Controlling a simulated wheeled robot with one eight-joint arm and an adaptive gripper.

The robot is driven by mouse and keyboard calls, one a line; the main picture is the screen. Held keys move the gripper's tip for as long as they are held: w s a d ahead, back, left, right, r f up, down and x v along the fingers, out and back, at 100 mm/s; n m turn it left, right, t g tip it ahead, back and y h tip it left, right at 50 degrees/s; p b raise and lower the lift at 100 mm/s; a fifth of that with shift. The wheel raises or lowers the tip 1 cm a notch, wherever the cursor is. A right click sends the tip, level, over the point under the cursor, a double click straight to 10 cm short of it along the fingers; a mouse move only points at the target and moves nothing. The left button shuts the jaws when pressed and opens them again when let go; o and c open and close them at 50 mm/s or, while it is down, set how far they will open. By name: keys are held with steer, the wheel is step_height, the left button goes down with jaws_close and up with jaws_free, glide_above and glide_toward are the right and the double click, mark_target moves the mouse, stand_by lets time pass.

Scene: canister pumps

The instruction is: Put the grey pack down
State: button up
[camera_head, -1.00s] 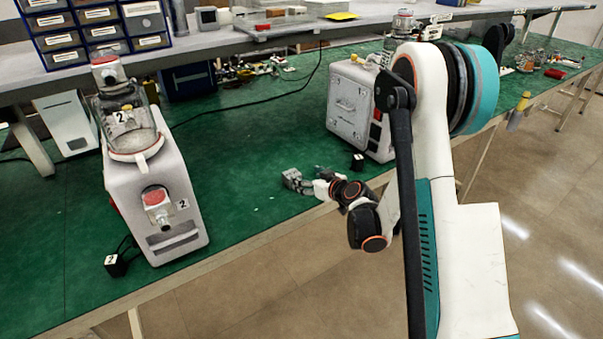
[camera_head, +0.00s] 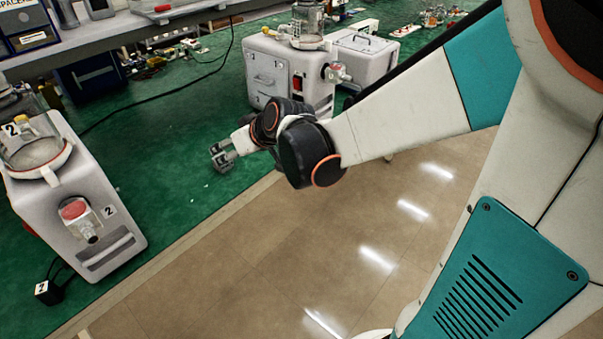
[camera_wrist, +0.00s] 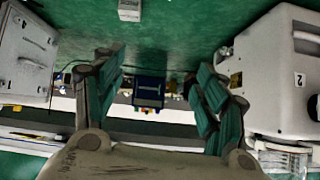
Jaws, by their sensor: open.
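My gripper (camera_head: 222,155) is low over the green mat near the table's front edge, between the two pump machines. In the wrist view its two fingers (camera_wrist: 165,90) are spread wide, with nothing gripped between them. A small pale grey box (camera_wrist: 130,10) sits on the mat at the top edge of the wrist view, beyond the fingertips and apart from them. It may be the grey pack; its top is cut off by the frame. I cannot pick out the pack in the head view.
Pump machine 2 (camera_head: 75,205) stands at the left, with a small black box (camera_head: 48,292) at its foot. Another pump machine (camera_head: 285,75) stands behind my arm, beside a grey case (camera_head: 362,58). A cable crosses the mat. The mat between the machines is mostly clear.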

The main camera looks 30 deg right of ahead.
steer(key=s+d+r+m+g+h, duration=0.1)
steer(key=s+r+m+g+h, duration=0.1)
steer(key=s, duration=2.1)
steer(key=shift+s+d+r+g+h, duration=0.15)
steer(key=shift+r+g+h, duration=0.2)
steer(key=shift+h, duration=0.15)
steer(key=shift+c, duration=0.2)
